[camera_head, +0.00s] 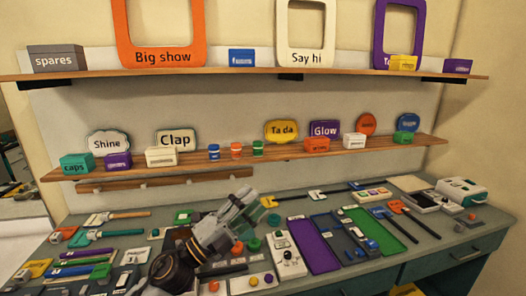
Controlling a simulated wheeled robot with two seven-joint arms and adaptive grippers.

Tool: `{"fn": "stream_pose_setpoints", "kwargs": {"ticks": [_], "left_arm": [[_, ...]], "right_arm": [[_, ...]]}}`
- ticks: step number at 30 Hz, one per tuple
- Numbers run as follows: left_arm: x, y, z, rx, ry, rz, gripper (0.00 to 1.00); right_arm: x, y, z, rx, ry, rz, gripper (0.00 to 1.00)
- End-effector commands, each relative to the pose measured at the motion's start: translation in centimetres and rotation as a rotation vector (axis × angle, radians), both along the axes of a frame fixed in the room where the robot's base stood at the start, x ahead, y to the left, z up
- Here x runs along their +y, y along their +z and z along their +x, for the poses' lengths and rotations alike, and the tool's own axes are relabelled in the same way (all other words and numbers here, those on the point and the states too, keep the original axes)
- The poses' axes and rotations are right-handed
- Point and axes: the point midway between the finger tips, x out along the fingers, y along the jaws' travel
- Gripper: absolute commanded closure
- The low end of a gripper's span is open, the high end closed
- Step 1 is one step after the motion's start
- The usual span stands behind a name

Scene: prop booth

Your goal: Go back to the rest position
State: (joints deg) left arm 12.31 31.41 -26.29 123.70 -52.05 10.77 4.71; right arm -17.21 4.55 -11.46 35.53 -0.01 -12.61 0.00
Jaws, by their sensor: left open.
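My left gripper (246,207) is over the middle of the workbench, with its arm coming up from the lower left. Its fingers point up and to the right toward the bench's back edge. It looks open, and I see nothing held between the fingers. It hides part of the bench behind it. My right gripper is not in view.
The grey-green workbench (268,239) is crowded with small props and tools. A purple tray (314,246) and a green tray (375,231) lie right of my gripper. Two wooden shelves, upper (200,74) and lower (285,152), hold signs and boxes on the wall.

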Motion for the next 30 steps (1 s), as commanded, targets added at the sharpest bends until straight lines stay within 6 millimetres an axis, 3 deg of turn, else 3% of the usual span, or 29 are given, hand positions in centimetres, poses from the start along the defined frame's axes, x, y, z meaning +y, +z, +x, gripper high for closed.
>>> {"fn": "stream_pose_setpoints", "kwargs": {"ticks": [8, 14, 23, 30], "left_arm": [[4.4, -1.4, 2.3, 0.216, 0.179, -0.226, 0.56], [8.0, -4.2, 3.5, 0.391, 0.313, -0.365, 0.56], [12.9, -10.5, 3.7, 0.679, 0.512, -0.534, 0.56], [16.1, -16.8, 1.9, 0.932, 0.668, -0.637, 0.56]], "right_arm": [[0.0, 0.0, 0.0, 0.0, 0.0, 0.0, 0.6], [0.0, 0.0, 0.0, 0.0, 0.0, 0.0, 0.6], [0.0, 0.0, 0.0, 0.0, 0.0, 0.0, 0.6], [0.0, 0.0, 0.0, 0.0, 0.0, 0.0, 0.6]]}}
